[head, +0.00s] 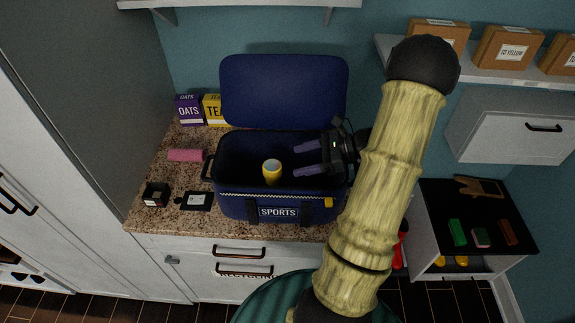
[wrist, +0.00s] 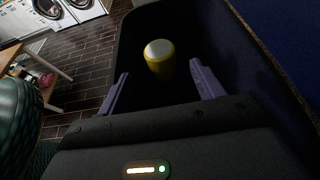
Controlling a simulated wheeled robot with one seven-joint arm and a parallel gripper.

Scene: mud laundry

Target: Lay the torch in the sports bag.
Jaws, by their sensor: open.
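The open blue sports bag (head: 233,206) stands on the granite counter with its lid raised at the back. A yellow torch (head: 272,175) with a pale round end is inside the bag's opening, pale end up. My gripper (head: 296,159) is over the right part of the bag's opening, its purple fingers apart and pointing left toward the torch. In the wrist view the torch (wrist: 159,62) is ahead of the open fingers, near their tips, with a visible gap on both sides. The bag's dark inside surrounds it. The torch's lower end is lost in shadow.
A pink cylinder (head: 185,155), a small black box (head: 156,194) and a black card (head: 196,201) lie left of the bag. Oats (head: 189,111) and tea (head: 213,110) boxes stand behind. A shelf with cardboard boxes (head: 506,48) is at upper right.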

